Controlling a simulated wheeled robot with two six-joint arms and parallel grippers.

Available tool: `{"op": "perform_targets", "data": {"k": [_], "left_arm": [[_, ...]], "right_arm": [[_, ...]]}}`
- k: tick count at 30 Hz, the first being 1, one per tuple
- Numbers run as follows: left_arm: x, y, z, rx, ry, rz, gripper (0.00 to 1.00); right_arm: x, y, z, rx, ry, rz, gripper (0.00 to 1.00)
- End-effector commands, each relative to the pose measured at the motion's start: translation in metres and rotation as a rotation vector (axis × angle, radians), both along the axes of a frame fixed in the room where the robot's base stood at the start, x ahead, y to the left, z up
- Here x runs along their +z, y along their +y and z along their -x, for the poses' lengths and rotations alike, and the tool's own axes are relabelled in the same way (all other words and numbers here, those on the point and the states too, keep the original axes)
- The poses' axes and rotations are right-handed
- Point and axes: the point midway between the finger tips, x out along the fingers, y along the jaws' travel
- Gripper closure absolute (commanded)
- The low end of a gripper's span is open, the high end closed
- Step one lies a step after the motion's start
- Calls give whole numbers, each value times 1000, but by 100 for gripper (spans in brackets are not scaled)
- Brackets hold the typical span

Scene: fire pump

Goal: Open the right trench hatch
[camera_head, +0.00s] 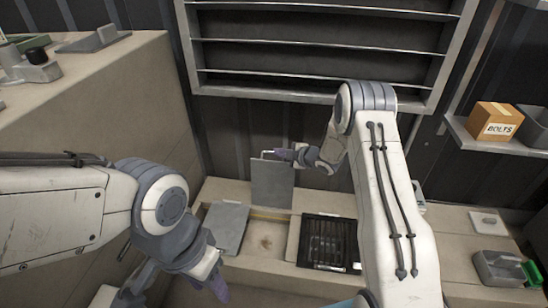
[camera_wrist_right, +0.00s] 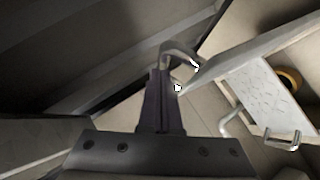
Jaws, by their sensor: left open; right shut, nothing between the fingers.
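The right trench hatch (camera_head: 272,184) is a grey plate that stands roughly upright at the back of the open trench (camera_head: 265,238) in the head view. A metal handle shows at its top edge. My right gripper (camera_head: 284,153) is shut and empty beside that top edge. In the right wrist view its dark fingers (camera_wrist_right: 165,100) are together next to a bent metal handle (camera_wrist_right: 180,54); whether they touch it I cannot tell. Another grey hatch plate (camera_head: 228,226) lies tilted at the trench's left. My left gripper (camera_head: 220,286) is open at the lower left, away from the hatches.
A dark grate (camera_head: 328,242) lies right of the opening. A shelf at right holds a bolts box (camera_head: 496,121). A grey bin (camera_head: 500,268) stands at lower right. A beige block (camera_head: 100,95) fills the left.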

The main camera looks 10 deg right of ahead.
Motion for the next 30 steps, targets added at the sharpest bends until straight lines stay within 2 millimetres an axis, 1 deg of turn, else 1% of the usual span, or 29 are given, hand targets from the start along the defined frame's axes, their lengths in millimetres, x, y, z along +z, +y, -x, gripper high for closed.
{"op": "perform_targets", "data": {"k": [4,7,10,14,21,24,27,30], "left_arm": [[0,0,0,0,0,0,50],[3,0,0,0,0,0,50],[11,0,0,0,0,0,50],[27,0,0,0,0,0,50],[47,0,0,0,0,0,50],[53,0,0,0,0,0,50],[57,0,0,0,0,0,50],[59,0,0,0,0,0,50]], "right_arm": [[0,1,0,1,-1,0,100],[4,3,1,2,0,0,100],[14,9,6,5,0,-2,100],[33,24,17,15,1,-1,100],[57,-5,59,9,2,-1,100],[65,-14,73,9,1,-1,100],[70,-20,83,10,1,-1,100],[73,-24,90,10,1,0,100]]}}
